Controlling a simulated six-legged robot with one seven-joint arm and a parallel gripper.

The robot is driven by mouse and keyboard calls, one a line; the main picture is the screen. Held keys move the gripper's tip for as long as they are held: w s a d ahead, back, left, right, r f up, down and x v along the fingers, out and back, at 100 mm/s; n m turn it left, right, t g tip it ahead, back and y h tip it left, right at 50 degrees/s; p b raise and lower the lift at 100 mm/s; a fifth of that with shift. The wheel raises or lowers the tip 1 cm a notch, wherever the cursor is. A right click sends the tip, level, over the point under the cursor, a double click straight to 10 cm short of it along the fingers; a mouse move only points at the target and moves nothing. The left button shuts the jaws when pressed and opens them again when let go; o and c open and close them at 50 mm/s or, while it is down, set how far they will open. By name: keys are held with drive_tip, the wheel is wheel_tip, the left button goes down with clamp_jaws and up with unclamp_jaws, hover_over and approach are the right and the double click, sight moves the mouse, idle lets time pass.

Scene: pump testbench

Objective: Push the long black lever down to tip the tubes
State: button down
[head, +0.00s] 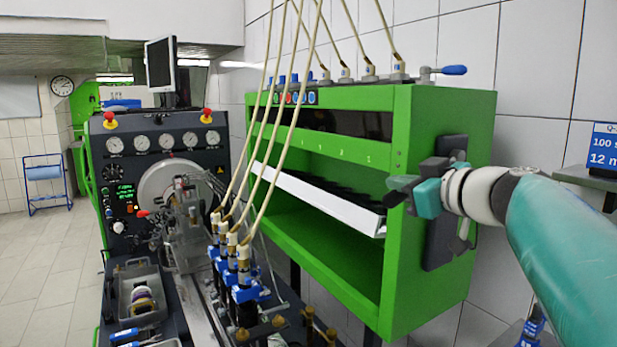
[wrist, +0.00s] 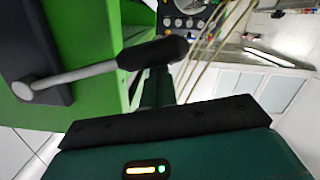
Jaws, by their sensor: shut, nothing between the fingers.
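The long black lever (wrist: 152,53) shows in the wrist view as a grey rod with a thick black grip, sticking out from a dark plate on the green cabinet's side. That dark plate (head: 440,235) also shows in the head view, where my gripper hides most of the lever. My gripper (head: 395,184) is shut and empty beside the cabinet's right end. In the wrist view its fingers (wrist: 158,86) reach up to the black grip, which overlaps their tips; I cannot tell if they touch. The tubes sit in the white tilting tray (head: 315,200) inside the cabinet, mostly dark and hidden.
The green cabinet (head: 400,275) hangs on a tiled wall. A small blue-handled valve (head: 453,70) sits on its top. Pale hoses (head: 268,150) run down to blue-clamped injectors (head: 240,290). A dark control panel with gauges (head: 165,142) stands at left. A blue sign stands at far right.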

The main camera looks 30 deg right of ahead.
drive_tip(key=shift+s+d+f, duration=0.1)
drive_tip(key=shift+d+f, duration=0.05)
drive_tip(key=shift+f, duration=0.5)
drive_tip(key=shift+d+f, duration=0.15)
drive_tip(key=shift+f, duration=0.5)
drive_tip(key=r, duration=0.1)
drive_tip(key=w+a+r, duration=0.1)
drive_tip(key=r, duration=0.1)
drive_tip(key=w+r, duration=0.1)
drive_tip(key=shift+a+r, duration=0.25)
drive_tip(key=shift+a, duration=0.05)
drive_tip(key=s+r, duration=0.1)
drive_tip(key=s, duration=0.9)
drive_tip(key=shift+s+a+r, duration=0.1)
drive_tip(key=shift+r, duration=0.05)
